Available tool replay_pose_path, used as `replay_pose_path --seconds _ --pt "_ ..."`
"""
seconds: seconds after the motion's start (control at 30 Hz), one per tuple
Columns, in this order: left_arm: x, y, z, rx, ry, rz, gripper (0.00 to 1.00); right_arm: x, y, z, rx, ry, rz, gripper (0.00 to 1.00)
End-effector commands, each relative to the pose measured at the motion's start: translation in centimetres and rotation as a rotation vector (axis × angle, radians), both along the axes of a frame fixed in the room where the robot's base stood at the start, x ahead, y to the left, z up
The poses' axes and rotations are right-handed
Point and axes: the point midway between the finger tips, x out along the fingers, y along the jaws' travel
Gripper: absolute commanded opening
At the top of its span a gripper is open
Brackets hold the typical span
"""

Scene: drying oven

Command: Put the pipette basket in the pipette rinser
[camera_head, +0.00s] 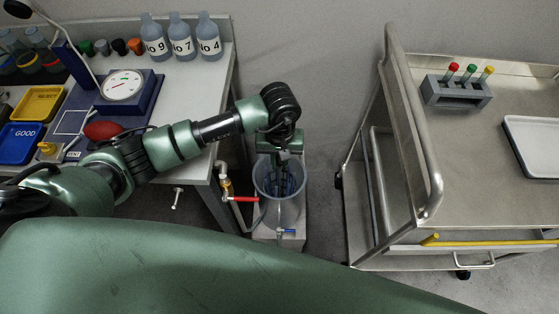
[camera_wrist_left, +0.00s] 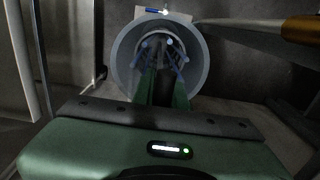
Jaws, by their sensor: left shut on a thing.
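The pipette rinser (camera_head: 287,217) is a pale, see-through cylinder standing low between the bench and the cart; its round rim also shows in the left wrist view (camera_wrist_left: 121,62). The pipette basket (camera_head: 293,185) is a blue wire frame, seen inside the rinser's mouth in both views, with its blue prongs (camera_wrist_left: 183,54) around my fingers. My left gripper (camera_head: 280,180) points down into the rinser and is shut on the basket; its green fingers (camera_wrist_left: 163,80) reach into the opening. The basket's bottom is hidden, so I cannot tell whether it touches the rinser floor. My right gripper is out of view.
A brass tap with a red handle (camera_head: 241,199) and a blue-handled valve (camera_head: 287,232) sit beside the rinser. The bench (camera_head: 196,82) with bottles and a scale is left. A metal cart (camera_head: 465,150) with a tube rack and white tray (camera_head: 512,150) is right.

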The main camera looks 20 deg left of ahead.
Motion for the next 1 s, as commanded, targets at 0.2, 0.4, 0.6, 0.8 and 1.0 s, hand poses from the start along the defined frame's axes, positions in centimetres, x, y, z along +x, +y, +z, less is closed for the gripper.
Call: replay_pose_path --seconds 0.2,0.4,0.6,0.8,1.0 --pt "0.0 0.0 0.1 0.0 0.0 0.0 0.35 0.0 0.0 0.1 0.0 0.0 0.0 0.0" --pt "0.0 0.0 0.1 0.0 0.0 0.0 0.35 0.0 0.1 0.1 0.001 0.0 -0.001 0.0" --pt "0.0 0.0 1.5 0.0 0.001 -0.001 0.35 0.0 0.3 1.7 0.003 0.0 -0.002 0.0" --pt "0.2 0.1 5.2 0.001 -0.008 -0.002 0.35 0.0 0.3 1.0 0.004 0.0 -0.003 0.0" --pt "0.2 0.0 9.6 0.001 -0.006 -0.002 0.35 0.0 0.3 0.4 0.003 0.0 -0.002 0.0"
